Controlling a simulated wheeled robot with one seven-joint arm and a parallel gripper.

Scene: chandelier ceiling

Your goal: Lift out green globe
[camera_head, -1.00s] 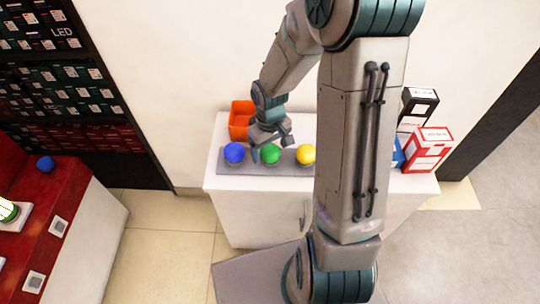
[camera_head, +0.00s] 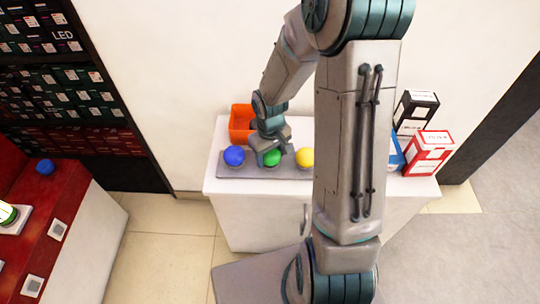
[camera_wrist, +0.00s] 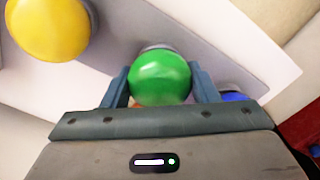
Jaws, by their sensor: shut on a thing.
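The green globe (camera_head: 271,158) sits in the middle of the grey tray (camera_head: 222,171), between the blue globe (camera_head: 234,155) and the yellow globe (camera_head: 305,157). In the wrist view the green globe (camera_wrist: 160,78) lies between the two fingers of my gripper (camera_wrist: 160,88), which is shut on it. A grey round base shows behind it there. The yellow globe (camera_wrist: 48,26) is at upper left in the wrist view, and the blue globe (camera_wrist: 235,97) is partly hidden behind a finger. In the head view my gripper (camera_head: 270,153) hides the upper part of the green globe.
An orange bin (camera_head: 241,122) stands behind the tray on the white cabinet (camera_head: 260,212). A red-and-white box (camera_head: 429,154) and a black-and-white box (camera_head: 415,112) stand at the cabinet's right. A red counter (camera_head: 50,205) is at left.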

